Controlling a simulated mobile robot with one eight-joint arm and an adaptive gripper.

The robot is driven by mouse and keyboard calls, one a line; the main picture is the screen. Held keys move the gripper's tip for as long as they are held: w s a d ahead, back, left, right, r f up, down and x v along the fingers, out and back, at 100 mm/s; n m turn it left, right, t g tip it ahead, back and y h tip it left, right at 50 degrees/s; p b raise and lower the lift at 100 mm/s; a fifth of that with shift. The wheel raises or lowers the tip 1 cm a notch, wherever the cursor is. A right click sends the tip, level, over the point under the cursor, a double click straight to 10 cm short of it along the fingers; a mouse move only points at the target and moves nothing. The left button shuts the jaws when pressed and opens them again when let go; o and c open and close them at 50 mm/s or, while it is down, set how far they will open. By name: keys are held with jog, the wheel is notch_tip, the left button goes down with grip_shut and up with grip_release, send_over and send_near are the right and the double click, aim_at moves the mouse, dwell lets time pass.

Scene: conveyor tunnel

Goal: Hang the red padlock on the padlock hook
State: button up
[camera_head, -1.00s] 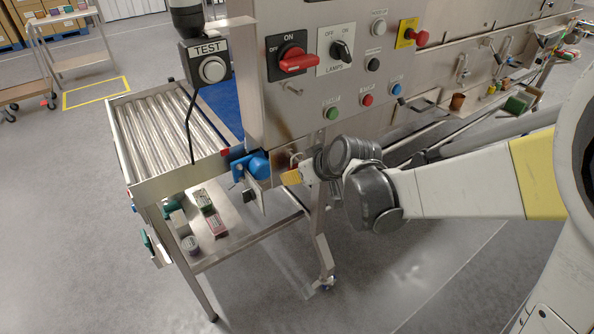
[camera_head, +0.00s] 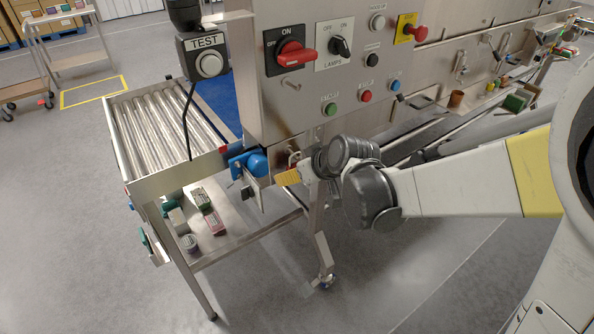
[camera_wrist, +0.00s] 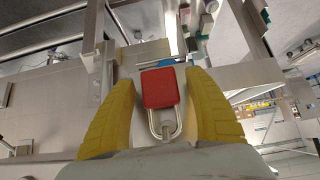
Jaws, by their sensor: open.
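The red padlock (camera_wrist: 160,88) is in the middle of the wrist view, its shackle toward the bottom of that picture. The shackle loops around the end of a short metal peg (camera_wrist: 167,132), which looks like the padlock hook. My gripper (camera_wrist: 160,80) is open, with one yellow finger on each side of the padlock and a visible gap on both sides. In the head view my gripper (camera_head: 287,178) is under the lower edge of the control panel; the padlock there is mostly hidden and hard to make out.
The steel control panel (camera_head: 350,95) with a red ON/OFF switch (camera_head: 297,58) stands above my gripper. A blue part (camera_head: 257,165) is close on its left. A roller conveyor (camera_head: 165,135) and a lower shelf with small boxes (camera_head: 207,222) are further left. Open floor lies in front.

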jog(key=v, duration=1.2)
